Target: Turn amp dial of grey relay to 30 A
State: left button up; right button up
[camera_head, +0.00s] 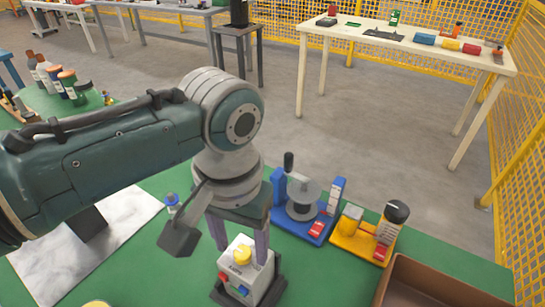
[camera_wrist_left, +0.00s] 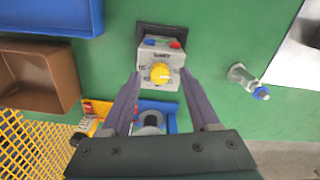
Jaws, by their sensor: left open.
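The grey relay (camera_head: 237,275) stands on a dark base on the green table, at the bottom middle of the head view. Its yellow amp dial (camera_head: 242,255) faces up, with red and blue buttons on the side below it. My left gripper (camera_head: 241,246) points down over the relay, its two purple-grey fingers open. In the left wrist view the relay (camera_wrist_left: 150,59) and dial (camera_wrist_left: 160,73) show between the spread fingertips (camera_wrist_left: 160,79). Nothing is held, and I cannot tell whether either finger touches the relay. The dial's setting is too small to read. My right gripper is not in view.
A blue fixture (camera_head: 317,230) with a grey spool and a yellow fixture (camera_head: 352,240) stand behind and right of the relay. A brown bin (camera_head: 400,268) is at the right.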

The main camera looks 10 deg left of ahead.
pick_arm(q)
jog(key=shift+f, duration=0.3)
grip_shut()
dwell(0.4)
